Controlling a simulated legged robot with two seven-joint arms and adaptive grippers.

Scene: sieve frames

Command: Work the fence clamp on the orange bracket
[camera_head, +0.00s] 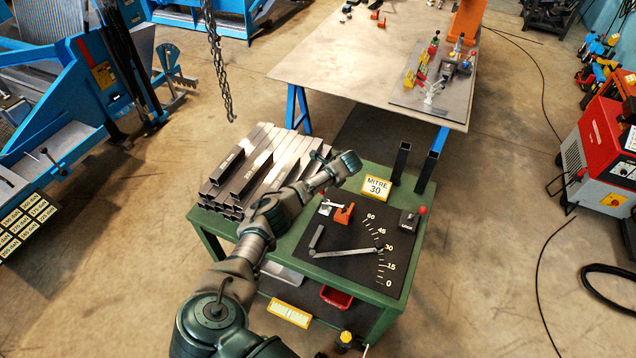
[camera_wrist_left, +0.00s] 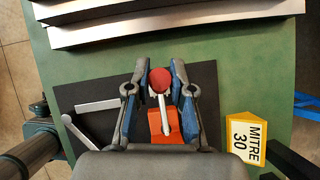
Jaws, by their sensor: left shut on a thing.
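The orange bracket (camera_head: 343,214) sits on the black plate (camera_head: 392,262) of the green bench, with a pale clamp lever (camera_head: 328,205) on its left. In the left wrist view the bracket (camera_wrist_left: 172,127) lies below the jaws, and the pale lever (camera_wrist_left: 160,103) runs up from it to a red knob (camera_wrist_left: 160,79). My left gripper (camera_wrist_left: 160,80) is shut on the red knob, one finger on each side. In the head view my left arm (camera_head: 268,222) reaches over the bench; its fingertips cannot be made out there. My right gripper is not in view.
A yellow MITRE 30 sign (camera_head: 377,187) and two upright posts (camera_head: 428,170) stand behind.

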